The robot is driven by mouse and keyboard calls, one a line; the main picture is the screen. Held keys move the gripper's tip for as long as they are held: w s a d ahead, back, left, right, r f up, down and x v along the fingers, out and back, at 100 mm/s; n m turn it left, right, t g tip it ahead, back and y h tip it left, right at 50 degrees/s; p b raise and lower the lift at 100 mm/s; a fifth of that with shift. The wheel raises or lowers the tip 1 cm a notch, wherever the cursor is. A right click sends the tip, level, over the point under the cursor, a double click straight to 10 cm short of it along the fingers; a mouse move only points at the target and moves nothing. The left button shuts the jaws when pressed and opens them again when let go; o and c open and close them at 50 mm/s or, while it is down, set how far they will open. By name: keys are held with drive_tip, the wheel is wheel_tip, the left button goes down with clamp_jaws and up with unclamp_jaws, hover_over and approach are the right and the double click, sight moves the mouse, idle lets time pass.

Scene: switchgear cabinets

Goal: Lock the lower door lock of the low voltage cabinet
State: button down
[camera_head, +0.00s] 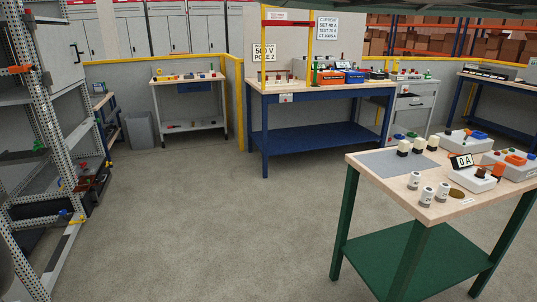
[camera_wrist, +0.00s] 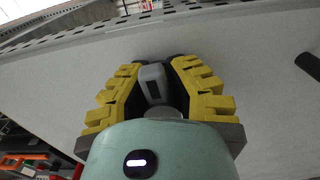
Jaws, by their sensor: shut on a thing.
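In the wrist view, my gripper (camera_wrist: 157,92) has two yellow ribbed fingers. They close on a small light grey block with a dark slot (camera_wrist: 152,83), which looks like the door lock. The block stands against a broad pale grey panel (camera_wrist: 252,62), apparently the cabinet door. The fingers touch the block on both sides and hide part of it. Whether it is the lower lock, and its exact turn angle, I cannot tell. My gripper does not show in the head view.
A dark handle-like part (camera_wrist: 308,66) sticks out at the right of the wrist view. A perforated metal rail (camera_wrist: 130,22) crosses the top. In the head view, a perforated metal frame (camera_head: 45,125) stands left, a green-legged table (camera_head: 405,192) right, with clear floor between.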

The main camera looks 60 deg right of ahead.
drive_tip(key=c, duration=0.9)
unclamp_jaws()
drive_tip(key=shift+s, duration=0.1)
drive_tip(key=v, duration=1.2)
drive_tip(key=shift+o, duration=0.3)
